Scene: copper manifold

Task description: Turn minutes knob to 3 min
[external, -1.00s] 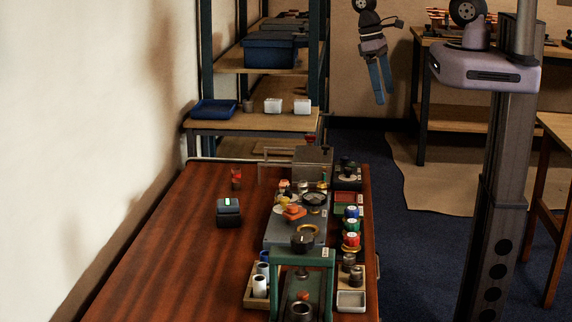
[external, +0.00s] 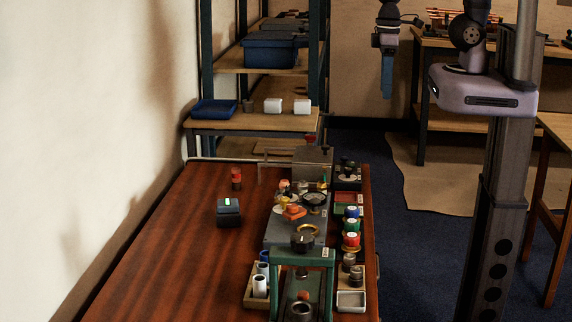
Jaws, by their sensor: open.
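My gripper (external: 387,96) hangs in the air at the upper right, pointing down, well beyond and to the right of the table. It is open and holds nothing visible; its blue fingers overlap edge-on in this view. A small dark box with a pale display strip (external: 228,206) sits on the left part of the tabletop, possibly the timer. I cannot make out a minutes knob or its setting at this size. Black round knob-like parts, one on the green frame (external: 303,240), stand on the bench equipment, but no markings are legible.
The brown table (external: 170,255) is clear on its left. A red-topped small cylinder (external: 236,179) stands behind the dark box. Colored jars (external: 352,226), trays and a green frame (external: 274,262) crowd the right side. A shelf with a blue bin (external: 270,55) stands behind.

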